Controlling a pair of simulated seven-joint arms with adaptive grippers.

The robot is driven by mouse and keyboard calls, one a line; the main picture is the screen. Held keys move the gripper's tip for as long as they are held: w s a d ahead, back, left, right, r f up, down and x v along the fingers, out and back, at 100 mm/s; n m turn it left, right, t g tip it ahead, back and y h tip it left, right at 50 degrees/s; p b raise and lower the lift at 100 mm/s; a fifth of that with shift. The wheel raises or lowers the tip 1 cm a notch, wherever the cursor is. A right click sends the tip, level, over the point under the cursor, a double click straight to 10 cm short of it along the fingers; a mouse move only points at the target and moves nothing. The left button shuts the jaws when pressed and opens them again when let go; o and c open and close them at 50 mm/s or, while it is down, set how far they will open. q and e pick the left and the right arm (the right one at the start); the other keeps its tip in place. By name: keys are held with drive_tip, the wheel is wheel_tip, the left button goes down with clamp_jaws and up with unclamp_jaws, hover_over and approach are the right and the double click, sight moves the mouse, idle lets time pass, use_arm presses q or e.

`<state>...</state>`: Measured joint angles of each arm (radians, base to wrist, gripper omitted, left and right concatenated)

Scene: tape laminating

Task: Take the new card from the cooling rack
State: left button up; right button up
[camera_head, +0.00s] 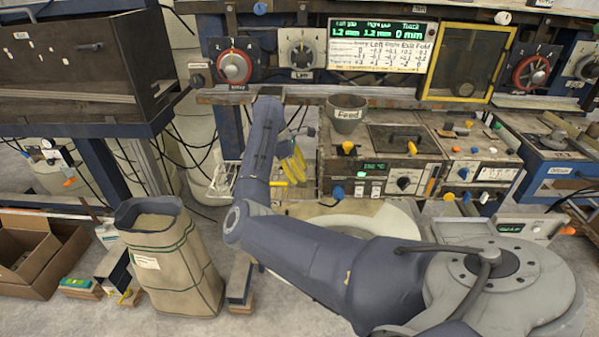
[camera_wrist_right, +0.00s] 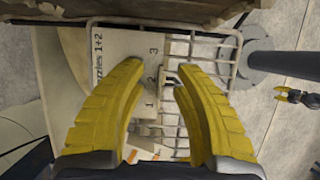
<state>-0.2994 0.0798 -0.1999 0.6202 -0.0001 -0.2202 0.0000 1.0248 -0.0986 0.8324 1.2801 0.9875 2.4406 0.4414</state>
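The cooling rack (camera_wrist_right: 236,50) is a pale wire grid below my right gripper in the right wrist view. A light card (camera_wrist_right: 125,45) printed "Nozzles 1+2" and the numbers 1, 2 and 3 lies against the rack; whether it is the new card I cannot tell. My right gripper (camera_wrist_right: 152,75) has its two yellow fingers wide apart, with the card's numbered part in the gap between them. Nothing is visibly pinched. In the head view the right gripper (camera_head: 291,166) hangs left of the heater unit. My left gripper is not seen.
The machine (camera_head: 378,172) with dials and a grey feed cup (camera_head: 346,112) stands right of the right gripper. A tall tan bag (camera_head: 172,262) and an open cardboard box (camera_head: 30,255) stand at the left. A dark ledge (camera_wrist_right: 150,10) runs along the top of the wrist view.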

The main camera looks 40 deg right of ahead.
clamp_jaws()
drive_tip(key=shift+r, duration=0.1)
idle(0.6)
